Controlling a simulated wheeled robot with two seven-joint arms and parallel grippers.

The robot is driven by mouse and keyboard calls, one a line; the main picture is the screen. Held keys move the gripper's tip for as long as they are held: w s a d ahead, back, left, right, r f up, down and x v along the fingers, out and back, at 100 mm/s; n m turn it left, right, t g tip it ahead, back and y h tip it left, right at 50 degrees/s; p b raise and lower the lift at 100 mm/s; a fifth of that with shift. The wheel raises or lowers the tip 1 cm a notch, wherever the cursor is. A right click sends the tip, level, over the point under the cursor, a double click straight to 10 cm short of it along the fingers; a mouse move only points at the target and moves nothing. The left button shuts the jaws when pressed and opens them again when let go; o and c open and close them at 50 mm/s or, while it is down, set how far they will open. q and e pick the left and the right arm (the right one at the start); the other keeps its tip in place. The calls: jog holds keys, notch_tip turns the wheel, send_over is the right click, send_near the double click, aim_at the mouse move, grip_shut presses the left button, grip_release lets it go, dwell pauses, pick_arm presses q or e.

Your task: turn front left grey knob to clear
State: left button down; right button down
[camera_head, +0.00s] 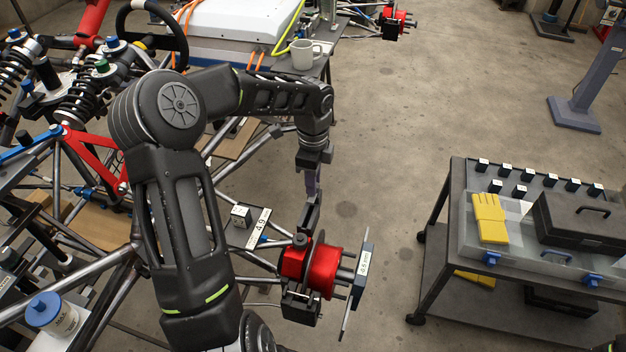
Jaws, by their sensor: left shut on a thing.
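The front left hub (322,268) of the tube chassis is red, with studs facing right. A small dark grey knob (300,240) sits on top of its red caliper and is partly hidden. My left arm reaches over from the left, and its gripper (306,226) points down at the knob. The jaws are shut on the grey knob, though the contact is small and partly covered. The knob's exact angle cannot be told. A labelled plate (361,268) stands at the hub's right side. My right gripper is not in view.
A cart (456,215) at the right holds yellow gloves (489,217), a black toolbox (580,222) and several small dark blocks. Chassis tubes and red arms (92,157) fill the left. A white mug (305,54) stands at the back. Bare floor lies between chassis and cart.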

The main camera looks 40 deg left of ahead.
pick_arm(q)
jog(key=shift+n, duration=0.5)
jog(key=n+b, duration=0.2)
jog(key=n, duration=0.1)
jog(key=shift+n, duration=0.3)
jog(key=n+b, duration=0.2)
jog(key=n, duration=0.2)
jog(key=shift+d, duration=0.15)
jog(key=n+b, duration=0.1)
jog(key=n, duration=0.4)
jog(key=shift+s, duration=0.1)
jog(key=n+b, duration=0.1)
jog(key=n, duration=0.3)
jog(key=shift+d, duration=0.15)
jog(key=shift+n, duration=0.3)
jog(key=c, duration=1.3)
grip_release()
jog(key=shift+o, duration=0.2)
